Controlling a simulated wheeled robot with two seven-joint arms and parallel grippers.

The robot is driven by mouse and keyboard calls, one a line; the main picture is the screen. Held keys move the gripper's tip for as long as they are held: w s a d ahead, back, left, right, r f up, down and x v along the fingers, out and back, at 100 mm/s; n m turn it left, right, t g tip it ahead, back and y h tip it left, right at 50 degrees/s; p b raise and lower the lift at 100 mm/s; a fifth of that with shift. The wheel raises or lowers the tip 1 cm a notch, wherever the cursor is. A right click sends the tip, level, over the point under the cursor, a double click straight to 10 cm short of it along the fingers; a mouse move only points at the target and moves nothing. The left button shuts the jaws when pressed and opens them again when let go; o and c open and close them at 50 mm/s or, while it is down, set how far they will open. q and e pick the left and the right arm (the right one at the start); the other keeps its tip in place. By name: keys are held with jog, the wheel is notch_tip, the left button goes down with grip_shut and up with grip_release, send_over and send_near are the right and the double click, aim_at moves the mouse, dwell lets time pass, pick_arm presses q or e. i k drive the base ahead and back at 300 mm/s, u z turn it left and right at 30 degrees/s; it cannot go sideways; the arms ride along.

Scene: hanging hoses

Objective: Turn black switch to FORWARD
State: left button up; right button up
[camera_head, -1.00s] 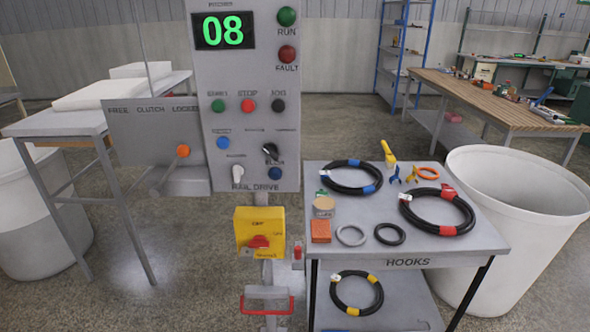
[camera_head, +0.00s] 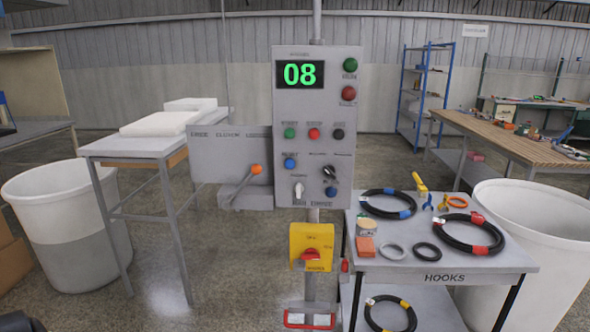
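A grey control panel (camera_head: 316,110) stands upright on a post near the middle of the camera_head view. The black rotary switch (camera_head: 329,171) is on its lower right, above a blue button (camera_head: 331,193). Its knob looks tilted toward the upper left. The labels around it are too small to read. A white switch (camera_head: 298,190) sits lower left of it. Neither of my grippers can be made out. A small dark shape cuts into the bottom left corner, and I cannot tell what it is.
A lever with an orange knob (camera_head: 256,169) juts from the clutch plate left of the panel. A yellow box with a red handle (camera_head: 311,247) is below. Floor shows between left bin and post.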

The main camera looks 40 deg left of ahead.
aim_at(329, 171)
jog(key=u, duration=0.85)
jog(key=i, duration=1.05)
jog(key=u, duration=0.35)
